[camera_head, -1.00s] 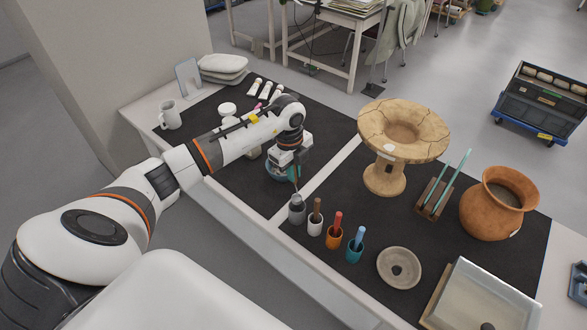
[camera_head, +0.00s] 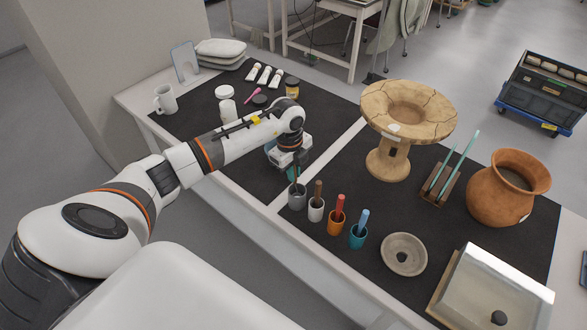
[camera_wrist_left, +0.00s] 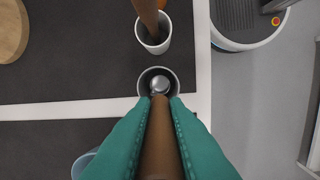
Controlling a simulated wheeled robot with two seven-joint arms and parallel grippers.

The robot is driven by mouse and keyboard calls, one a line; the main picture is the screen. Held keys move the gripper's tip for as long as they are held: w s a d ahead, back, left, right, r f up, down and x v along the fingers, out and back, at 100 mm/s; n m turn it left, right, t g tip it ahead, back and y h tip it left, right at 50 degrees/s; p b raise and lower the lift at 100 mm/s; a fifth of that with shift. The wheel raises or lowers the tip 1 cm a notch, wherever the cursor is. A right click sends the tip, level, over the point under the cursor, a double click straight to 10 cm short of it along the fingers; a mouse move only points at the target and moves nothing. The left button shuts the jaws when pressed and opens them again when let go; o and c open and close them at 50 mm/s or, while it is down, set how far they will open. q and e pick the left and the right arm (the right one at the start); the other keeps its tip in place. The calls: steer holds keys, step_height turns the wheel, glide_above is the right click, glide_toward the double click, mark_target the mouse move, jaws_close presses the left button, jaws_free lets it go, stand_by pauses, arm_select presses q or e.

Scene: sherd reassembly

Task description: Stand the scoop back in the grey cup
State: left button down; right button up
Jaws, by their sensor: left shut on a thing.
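My left gripper (camera_head: 296,172) is shut on the brown handle of the scoop (camera_wrist_left: 160,140), its teal fingers on both sides of it. The scoop points down at the grey cup (camera_head: 297,201), just below the gripper. In the left wrist view, the scoop's metal end shows inside the rim of the grey cup (camera_wrist_left: 143,81); how deep it sits I cannot tell. The cup stands upright on the dark mat. My left gripper also shows in the wrist view (camera_wrist_left: 160,104). My right gripper is not in view.
Beside the grey cup stand a white cup (camera_head: 316,213), an orange cup (camera_head: 335,227) and a teal cup (camera_head: 358,239), each holding a tool. A grey ring-shaped dish (camera_head: 404,254), a cracked stone stand (camera_head: 388,164) and a clay pot (camera_head: 505,192) are to the right.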

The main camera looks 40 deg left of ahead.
arm_select(q)
steer(key=shift+f, duration=0.15)
steer(key=c, duration=1.3)
jaws_free()
steer(key=shift+c, duration=0.2)
steer(key=r, duration=0.4)
steer(key=r+b, duration=0.1)
steer(key=r, duration=0.3)
steer(key=r+b, duration=0.1)
steer(key=r, duration=0.3)
steer(key=shift+s+a, duration=0.2)
steer(key=shift+a, duration=0.2)
